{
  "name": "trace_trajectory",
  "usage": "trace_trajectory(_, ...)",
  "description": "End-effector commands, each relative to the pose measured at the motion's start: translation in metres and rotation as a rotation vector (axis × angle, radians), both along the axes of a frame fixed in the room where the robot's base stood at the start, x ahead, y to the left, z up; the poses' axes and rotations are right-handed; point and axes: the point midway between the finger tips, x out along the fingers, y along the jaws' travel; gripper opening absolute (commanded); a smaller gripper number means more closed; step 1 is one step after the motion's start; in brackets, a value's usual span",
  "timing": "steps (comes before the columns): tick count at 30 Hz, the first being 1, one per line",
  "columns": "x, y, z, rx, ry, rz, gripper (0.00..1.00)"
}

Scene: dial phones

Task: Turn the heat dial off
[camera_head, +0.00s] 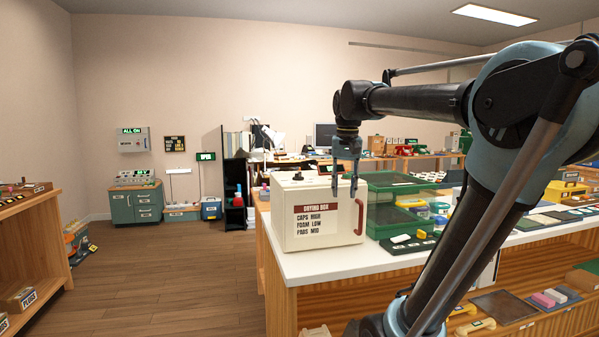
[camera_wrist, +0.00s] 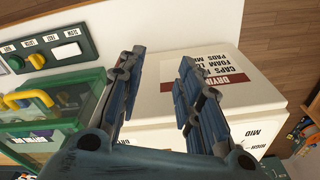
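The cream drying box (camera_head: 290,233) stands on the white-topped counter, with a red sign listing caps high, foam low, pads mid. A black knob (camera_head: 298,177), which looks like the heat dial, sits on the box's top. My gripper (camera_head: 345,192) points down at the box's right part, to the right of the knob, with its fingers apart and nothing between them. In the wrist view my gripper (camera_wrist: 163,60) is open over the drying box (camera_wrist: 165,100). Setting labels (camera_wrist: 252,138) show beside the right finger. The dial and its setting cannot be made out there.
A red handle (camera_head: 358,217) is on the box's front. A green-framed clear case (camera_head: 385,183) with coloured items stands close to the right. Floor to the left is clear.

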Motion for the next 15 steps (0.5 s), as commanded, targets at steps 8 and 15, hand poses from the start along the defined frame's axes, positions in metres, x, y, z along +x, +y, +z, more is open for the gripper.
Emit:
trace_trajectory(8, 0.065, 0.05, 0.096, 0.002, 0.039, -0.046, 0.33)
trace_trajectory(15, 0.109, 0.098, 0.159, -0.003, 0.071, -0.089, 0.33)
